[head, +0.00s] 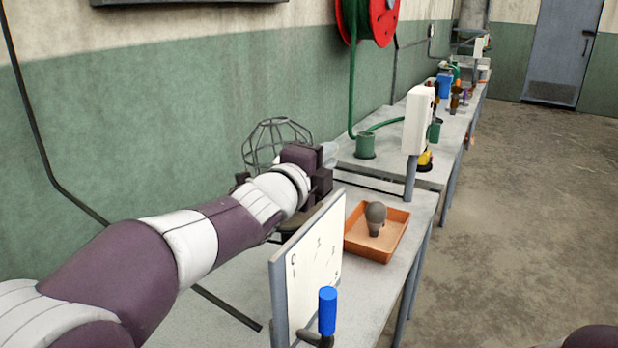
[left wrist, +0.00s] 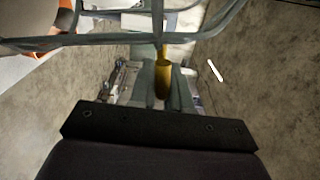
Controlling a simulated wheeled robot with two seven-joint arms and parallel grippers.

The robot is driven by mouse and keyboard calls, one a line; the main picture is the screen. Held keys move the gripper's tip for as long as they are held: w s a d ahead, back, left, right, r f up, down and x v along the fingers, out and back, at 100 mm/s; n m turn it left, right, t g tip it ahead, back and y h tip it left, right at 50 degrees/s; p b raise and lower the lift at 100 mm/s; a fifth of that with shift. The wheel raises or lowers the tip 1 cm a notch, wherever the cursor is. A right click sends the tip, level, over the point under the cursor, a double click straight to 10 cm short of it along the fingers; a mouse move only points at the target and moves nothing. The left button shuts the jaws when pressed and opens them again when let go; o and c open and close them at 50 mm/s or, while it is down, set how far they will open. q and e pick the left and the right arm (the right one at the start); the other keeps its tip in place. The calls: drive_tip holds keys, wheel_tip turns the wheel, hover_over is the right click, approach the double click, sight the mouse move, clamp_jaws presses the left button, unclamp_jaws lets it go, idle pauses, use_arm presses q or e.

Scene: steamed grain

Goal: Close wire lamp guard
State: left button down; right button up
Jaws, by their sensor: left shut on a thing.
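The wire lamp guard (head: 272,143), a cage of thin dark wire, stands near the green wall at the back of the near bench. Its curved bars (left wrist: 120,40) cross the top of the left wrist view, close to the camera. My left gripper (head: 318,172) is at the guard's right side, shut on what looks like a wire of the guard. Its fingertips are mostly hidden behind the wrist in the head view. A clear glassy shape (head: 329,154) shows just beyond the gripper. The guard's lower part and hinge are hidden by my arm.
An orange tray (head: 394,246) holding a dark grey bulb (head: 376,217) sits on the near bench (head: 377,290). A white marked panel (head: 313,265) and a blue-handled lever (head: 327,312) stand in front. A white box on a post (head: 418,120) rises to the right.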

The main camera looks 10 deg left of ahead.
use_arm(q)
drive_tip(key=f+b, duration=0.1)
drive_tip(key=d+f+m+b, duration=0.1)
drive_tip(key=b, duration=0.1)
drive_tip(key=f+b, duration=0.1)
drive_tip(key=shift+s+d+f+m, duration=0.1)
drive_tip(key=shift+s+d+m, duration=0.2)
drive_tip(key=shift+m, duration=0.1)
use_arm(e)
wheel_tip(320, 180, down, 6)
drive_tip(key=shift+s+d+r, duration=0.1)
drive_tip(key=shift+d, duration=0.05)
use_arm(q)
drive_tip(key=c, duration=1.2)
unclamp_jaws()
drive_tip(key=shift+o, duration=0.2)
drive_tip(key=v, duration=1.2)
drive_tip(key=shift+s+a+p, duration=0.2)
drive_tip(key=shift+s+p, duration=0.1)
drive_tip(key=shift+p, duration=0.05)
use_arm(e)
drive_tip(key=shift+r, duration=0.45)
